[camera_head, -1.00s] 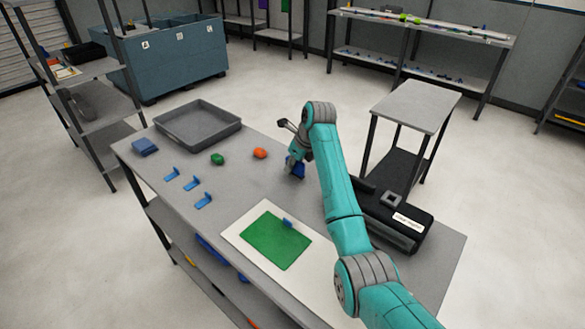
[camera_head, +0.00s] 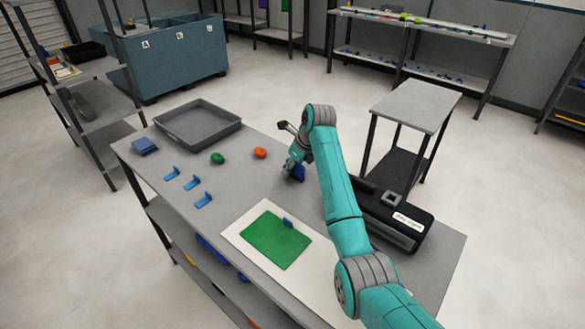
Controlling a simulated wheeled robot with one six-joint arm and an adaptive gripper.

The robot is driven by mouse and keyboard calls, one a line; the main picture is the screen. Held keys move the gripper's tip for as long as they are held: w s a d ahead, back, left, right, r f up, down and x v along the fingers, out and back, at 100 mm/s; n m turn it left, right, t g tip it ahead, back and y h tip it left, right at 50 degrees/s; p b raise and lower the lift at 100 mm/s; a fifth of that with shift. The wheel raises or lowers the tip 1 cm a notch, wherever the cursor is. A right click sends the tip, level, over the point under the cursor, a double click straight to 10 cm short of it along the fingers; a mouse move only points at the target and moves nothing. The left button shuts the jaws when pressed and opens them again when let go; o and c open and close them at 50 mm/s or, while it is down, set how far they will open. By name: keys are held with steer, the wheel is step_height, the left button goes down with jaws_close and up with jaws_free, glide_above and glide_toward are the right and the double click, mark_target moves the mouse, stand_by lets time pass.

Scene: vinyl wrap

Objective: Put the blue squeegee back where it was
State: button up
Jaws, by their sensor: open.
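A dark blue piece (camera_head: 299,173) is at my gripper (camera_head: 293,172), low over the grey table. My gripper is open, its fingers are small and partly hidden by the arm, and I cannot tell whether they touch this piece. Three blue L-shaped pieces (camera_head: 191,183) lie apart in a row on the left of the table. Another small blue piece (camera_head: 288,222) is at the edge of a green sheet (camera_head: 272,242) on a white board (camera_head: 236,236). I cannot tell for certain which blue piece is the squeegee.
The grey table (camera_head: 250,190) also holds an empty grey tray (camera_head: 198,124), a blue block (camera_head: 145,146), a green lump (camera_head: 217,158) and an orange lump (camera_head: 260,152). A black device (camera_head: 400,222) stands right of my arm. The table between the lumps and the board is clear.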

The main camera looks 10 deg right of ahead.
steer(key=v, duration=1.1)
steer(key=shift+r, duration=0.35)
steer(key=shift+s+d, duration=0.1)
